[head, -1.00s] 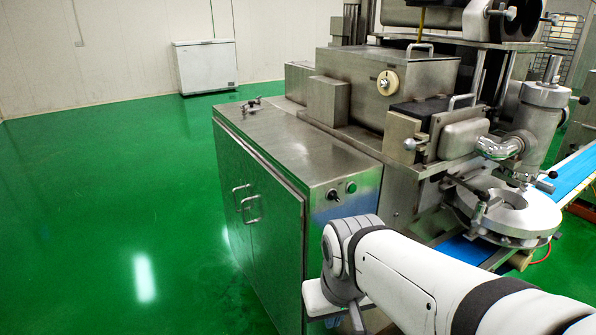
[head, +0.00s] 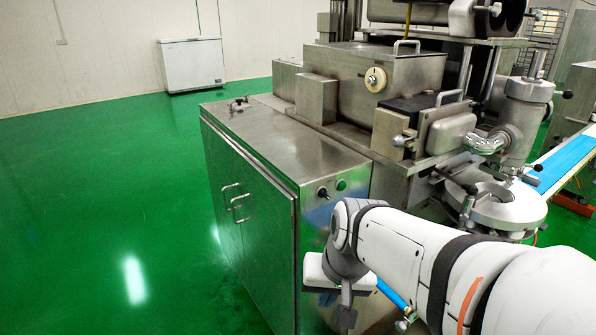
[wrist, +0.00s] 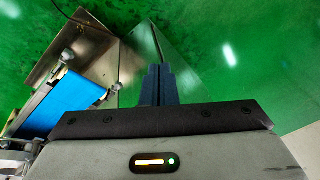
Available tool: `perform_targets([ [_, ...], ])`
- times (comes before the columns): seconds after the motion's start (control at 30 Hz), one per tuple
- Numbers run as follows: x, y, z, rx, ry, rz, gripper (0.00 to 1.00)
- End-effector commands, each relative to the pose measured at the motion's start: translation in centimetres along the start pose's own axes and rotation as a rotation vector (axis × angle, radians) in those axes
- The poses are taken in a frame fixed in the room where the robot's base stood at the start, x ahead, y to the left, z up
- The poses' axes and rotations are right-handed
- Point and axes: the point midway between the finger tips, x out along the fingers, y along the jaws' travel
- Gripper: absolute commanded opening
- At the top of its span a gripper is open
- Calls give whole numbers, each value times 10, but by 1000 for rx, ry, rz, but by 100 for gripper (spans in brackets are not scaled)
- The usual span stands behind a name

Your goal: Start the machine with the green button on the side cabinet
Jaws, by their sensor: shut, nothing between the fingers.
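The green button (head: 341,185) is on the upper front end panel of the stainless side cabinet (head: 255,215), right of a black knob switch (head: 322,192). It is unobstructed in the head view; I cannot make it out in the wrist view. My arm reaches in from the lower right, and its end hangs in front of the cabinet's end panel, below the button. My gripper (wrist: 157,70) shows in the wrist view with its dark fingers together and nothing between them. It is apart from the button. In the head view the fingers are mostly hidden by the wrist.
The encrusting machine (head: 390,85) stands behind and right of the cabinet, with a round outlet plate (head: 510,212) and a blue conveyor belt (head: 565,160). Cabinet door handles (head: 238,205) stick out on the left. Green floor is open to the left, up to a white chest freezer (head: 190,65).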

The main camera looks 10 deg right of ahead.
Motion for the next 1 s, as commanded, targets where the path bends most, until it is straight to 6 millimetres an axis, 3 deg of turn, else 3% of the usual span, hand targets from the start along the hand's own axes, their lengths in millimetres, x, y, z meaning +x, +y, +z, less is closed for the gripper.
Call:
perform_targets([
  [0.17,-5,10,-83,581,66,-202,0],
  [0.3,-8,49,-151,1057,145,-353,0],
  [0.4,-10,83,-186,1322,197,-435,0],
  [0.6,-12,126,-215,1594,255,-521,0],
  [1.0,-12,130,-219,1626,262,-534,0],
])
